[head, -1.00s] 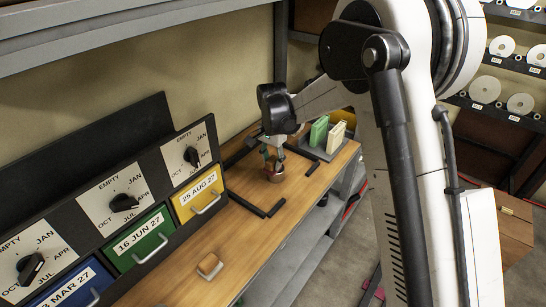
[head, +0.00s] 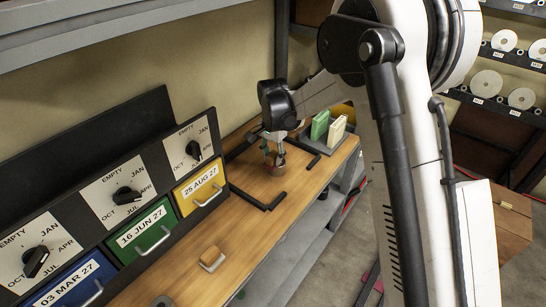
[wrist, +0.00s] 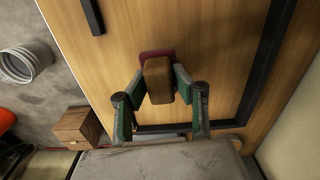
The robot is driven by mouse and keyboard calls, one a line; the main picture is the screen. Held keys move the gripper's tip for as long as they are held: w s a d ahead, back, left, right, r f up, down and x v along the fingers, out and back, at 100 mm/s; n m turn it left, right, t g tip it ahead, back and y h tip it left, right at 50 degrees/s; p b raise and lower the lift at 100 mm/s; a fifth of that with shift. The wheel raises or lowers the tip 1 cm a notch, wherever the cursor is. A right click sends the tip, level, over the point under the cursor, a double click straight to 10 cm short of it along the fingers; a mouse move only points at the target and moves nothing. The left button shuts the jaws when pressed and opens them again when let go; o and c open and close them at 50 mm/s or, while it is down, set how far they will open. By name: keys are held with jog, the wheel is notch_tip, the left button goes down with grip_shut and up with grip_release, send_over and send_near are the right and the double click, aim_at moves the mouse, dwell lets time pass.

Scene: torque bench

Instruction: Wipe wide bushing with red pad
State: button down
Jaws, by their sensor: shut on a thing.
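My gripper (head: 273,158) is over the far part of the wooden bench, inside a black-edged area. In the wrist view my gripper (wrist: 158,88) is shut on the brown block of the red pad (wrist: 157,55). The pad's dark red part shows just beyond the brown block. In the head view the held piece (head: 276,160) is small and partly covered by the fingers. I cannot make out the wide bushing for sure; it may be hidden under the pad or gripper.
Black edge strips (head: 252,198) lie on the bench (head: 235,235). A brown block on a pale pad (head: 212,259) lies nearer. A rack of green and cream pieces (head: 320,126) stands behind. A panel with dials and yellow, green (head: 147,230) and blue drawers borders the left.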

aim_at(274, 154)
jog(key=r, duration=0.2)
jog(key=r+p, duration=0.1)
jog(key=r, duration=0.1)
jog(key=shift+w+d, duration=0.15)
jog(key=shift+d, duration=0.05)
jog(key=shift+r+p, duration=0.9)
jog(key=shift+r, duration=1.25)
jog(key=shift+a+f, duration=0.1)
